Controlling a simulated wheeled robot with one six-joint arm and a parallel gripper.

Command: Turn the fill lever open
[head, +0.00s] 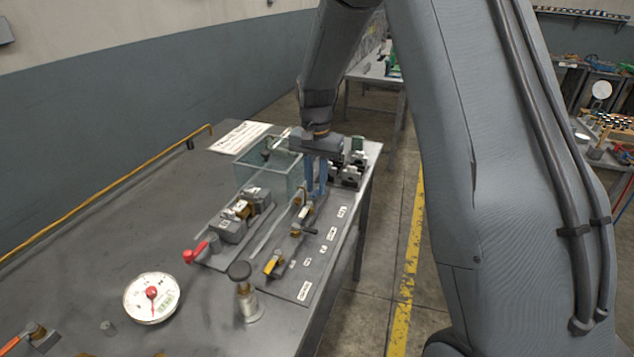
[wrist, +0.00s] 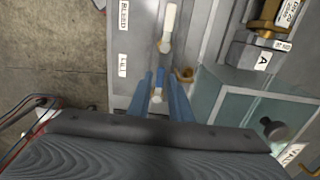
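My gripper (wrist: 161,88) has two blue fingers, pointing down over the far end of the valve panel; it also shows in the head view (head: 317,178). The fingers are apart. Between them in the wrist view is a short blue lever with a pale round end (wrist: 157,98), beside the FILL label (wrist: 122,66). The lever lies lengthwise between the fingers, with a gap visible on each side. I cannot tell how deep the fingertips reach. In the head view my fingers hide this lever.
A cream-handled lever (wrist: 169,22) by the BLEED label (wrist: 124,14) is close beyond the fingers. A clear tank (head: 262,175) stands beside the panel. A yellow lever (head: 272,264), red-handled valve (head: 196,252) and round gauge (head: 152,298) are nearer on the bench.

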